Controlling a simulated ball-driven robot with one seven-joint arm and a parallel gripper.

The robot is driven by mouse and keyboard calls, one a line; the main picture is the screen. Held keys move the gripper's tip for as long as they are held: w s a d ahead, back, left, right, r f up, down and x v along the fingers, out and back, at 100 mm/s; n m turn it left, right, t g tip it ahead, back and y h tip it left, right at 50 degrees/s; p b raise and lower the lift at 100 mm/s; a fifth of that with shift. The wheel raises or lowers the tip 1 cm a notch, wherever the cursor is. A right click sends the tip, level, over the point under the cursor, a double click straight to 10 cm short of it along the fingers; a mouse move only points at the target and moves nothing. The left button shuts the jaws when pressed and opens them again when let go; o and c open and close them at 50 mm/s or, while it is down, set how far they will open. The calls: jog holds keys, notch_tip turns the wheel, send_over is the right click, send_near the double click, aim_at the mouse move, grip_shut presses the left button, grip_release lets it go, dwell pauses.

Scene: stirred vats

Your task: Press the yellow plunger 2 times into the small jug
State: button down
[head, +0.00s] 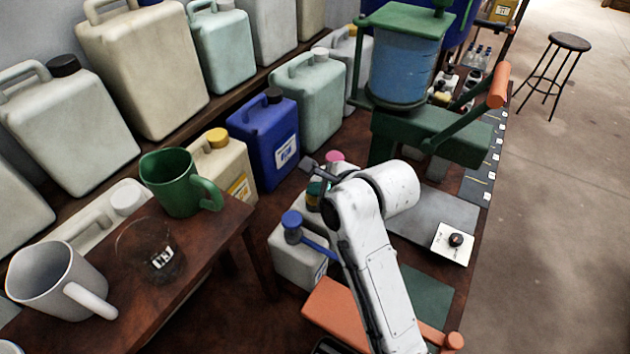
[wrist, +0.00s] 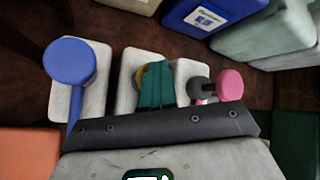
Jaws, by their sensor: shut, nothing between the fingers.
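My gripper (wrist: 154,84) is shut and empty, with its teal fingers together in the wrist view. They also show at the left end of my arm in the head view (head: 316,188). A sliver of the yellow plunger (wrist: 138,76) shows beside and behind the fingers, which hide most of it. I cannot tell whether they touch it. A pale jug (wrist: 127,70) stands under it, between two other pale jugs. A blue plunger (wrist: 70,62) is on the left jug, also seen in the head view (head: 292,220). A pink plunger (wrist: 230,84) is at the right.
A dark grey knob (wrist: 199,88) is close right of my fingers. A blue canister (head: 264,140) stands behind the jugs. A small table with a green mug (head: 172,183) is at the left. A green press with an orange handle (head: 499,86) stands at the back right.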

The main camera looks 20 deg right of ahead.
jog(key=shift+s+f, duration=0.25)
jog(key=shift+f, duration=0.55)
jog(key=r+p, duration=0.6)
jog(key=shift+w+r, duration=0.2)
jog(key=shift+r, duration=0.1)
dwell(0.5)
dwell(1.5)
